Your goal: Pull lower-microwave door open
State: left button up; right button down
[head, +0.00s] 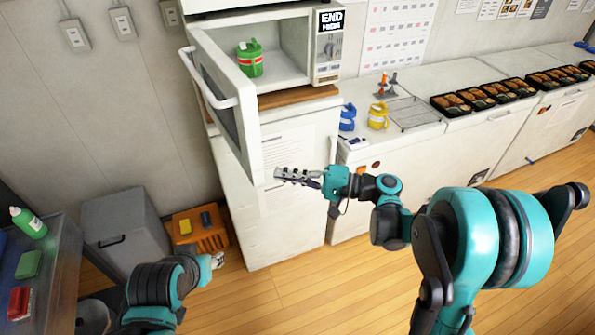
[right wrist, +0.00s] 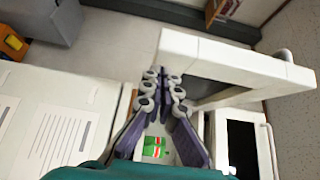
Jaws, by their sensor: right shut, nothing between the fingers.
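The lower microwave (head: 327,75) stands open on a white cabinet, with its door (head: 235,105) swung wide out toward the front left. The door's curved white handle (head: 207,88) is on the outer face. A green cup (head: 250,60) with a red band sits inside. My right gripper (head: 282,176) is shut and empty, close to the lower end of the door. In the right wrist view its fingers (right wrist: 164,88) lie beside the door frame (right wrist: 225,52); contact cannot be told. My left gripper (head: 217,260) is low at the left, mostly hidden behind its own arm.
A counter with a yellow mug (head: 378,116), a blue mug (head: 348,117) and several bento trays (head: 478,97) runs to the right. An orange crate (head: 205,236) and a grey bin (head: 120,225) stand on the floor at left. The wooden floor in front is clear.

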jog(key=shift+a, duration=0.1)
jog(key=s+a+b, duration=0.1)
jog(key=s+a, duration=0.4)
jog(key=a, duration=0.4)
jog(key=shift+s+a, duration=0.15)
jog(key=shift+a, duration=0.1)
